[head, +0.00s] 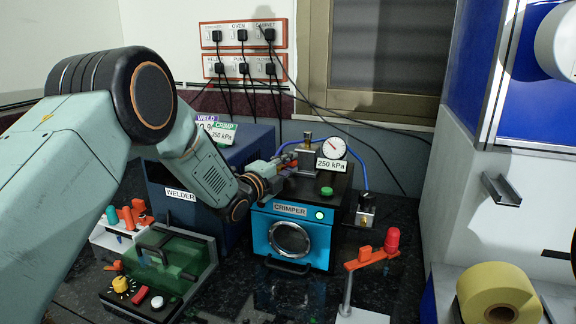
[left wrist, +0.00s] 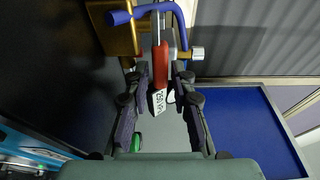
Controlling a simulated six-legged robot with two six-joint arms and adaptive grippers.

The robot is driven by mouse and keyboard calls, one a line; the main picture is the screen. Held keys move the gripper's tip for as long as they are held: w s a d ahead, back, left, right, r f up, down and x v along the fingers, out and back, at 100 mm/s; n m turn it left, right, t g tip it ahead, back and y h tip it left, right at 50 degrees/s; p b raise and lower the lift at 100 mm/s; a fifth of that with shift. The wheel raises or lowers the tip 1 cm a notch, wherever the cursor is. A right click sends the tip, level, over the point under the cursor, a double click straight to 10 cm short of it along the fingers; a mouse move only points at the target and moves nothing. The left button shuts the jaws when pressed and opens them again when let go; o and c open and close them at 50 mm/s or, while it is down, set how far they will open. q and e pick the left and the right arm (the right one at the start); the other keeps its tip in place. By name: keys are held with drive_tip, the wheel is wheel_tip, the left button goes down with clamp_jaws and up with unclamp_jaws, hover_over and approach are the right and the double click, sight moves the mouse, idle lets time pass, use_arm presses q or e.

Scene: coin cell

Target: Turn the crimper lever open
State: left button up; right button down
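The blue-fronted crimper (head: 288,242) stands on the dark bench, with a round window in front and a gauge and brass fittings on top. In the left wrist view, a red lever handle (left wrist: 160,66) lies lengthwise between the fingertips of my left gripper (left wrist: 161,78). It meets a fitting with a blue hose at its far end. In the head view, my left gripper (head: 274,170) is at the crimper's top left, beside the fittings, and largely hides the lever. Whether the fingers press on the handle is not clear. My right gripper is out of view.
The dark blue welder (head: 180,207) stands left of the crimper. A gauge (head: 332,147) with a 250 kPa label is close right of my left gripper. A green-lidded device (head: 170,262) and an orange arm on a post (head: 372,258) stand in front.

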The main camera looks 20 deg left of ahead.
use_arm(q)
clamp_jaws()
drive_tip(key=shift+w+d+y, duration=0.1)
drive_tip(key=shift+y, duration=0.2)
drive_tip(key=shift+w+d+n+y+b, duration=0.2)
drive_tip(key=shift+n+y+b, duration=0.35)
drive_tip(key=shift+y, duration=0.25)
drive_tip(key=shift+w+r+n+t+y+b, duration=0.1)
drive_tip(key=shift+w+n+t+y+b, duration=0.1)
drive_tip(key=shift+n+y, duration=0.35)
drive_tip(key=shift+w+n+t+y+b, duration=0.15)
drive_tip(key=shift+n+y, duration=0.25)
drive_tip(key=shift+y, duration=0.25)
drive_tip(key=shift+o, duration=1.9)
unclamp_jaws()
